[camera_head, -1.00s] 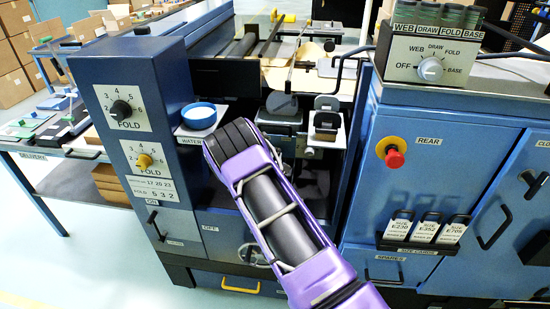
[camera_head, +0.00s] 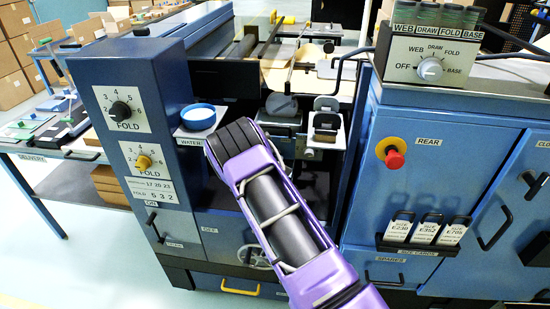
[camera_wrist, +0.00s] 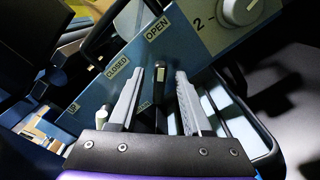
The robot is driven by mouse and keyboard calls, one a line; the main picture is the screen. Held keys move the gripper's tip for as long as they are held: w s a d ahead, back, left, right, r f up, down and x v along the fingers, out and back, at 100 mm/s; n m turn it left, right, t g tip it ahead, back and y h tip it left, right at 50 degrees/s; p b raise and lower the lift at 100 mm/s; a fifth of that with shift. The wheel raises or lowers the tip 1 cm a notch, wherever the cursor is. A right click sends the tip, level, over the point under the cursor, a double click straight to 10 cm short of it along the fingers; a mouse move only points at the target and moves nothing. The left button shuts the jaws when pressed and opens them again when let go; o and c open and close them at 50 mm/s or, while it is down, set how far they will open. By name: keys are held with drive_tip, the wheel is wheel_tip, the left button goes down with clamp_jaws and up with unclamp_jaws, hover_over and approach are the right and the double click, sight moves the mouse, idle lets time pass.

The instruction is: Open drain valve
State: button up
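In the wrist view, a blue panel carries a CLOSED label (camera_wrist: 118,68) and an OPEN label (camera_wrist: 157,29). A dark lever with a pale tip (camera_wrist: 160,78) stands between my two fingers, below the OPEN label; it looks like the valve handle. My gripper (camera_wrist: 160,86) is open, with a finger on each side of this lever and gaps visible between. Whether the lever lies at finger depth is hard to tell. In the head view my purple arm reaches down into the machine's middle bay and hides the gripper and the lever.
A grey dial (camera_wrist: 240,10) sits above right on the panel in the wrist view. A dark-rimmed tray or bin (camera_wrist: 262,140) lies at right. In the head view, a blue water bowl (camera_head: 198,116) and a red stop button (camera_head: 394,159) flank my arm.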

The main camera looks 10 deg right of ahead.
drive_tip(key=v, duration=1.7)
drive_tip(key=shift+s, duration=0.2)
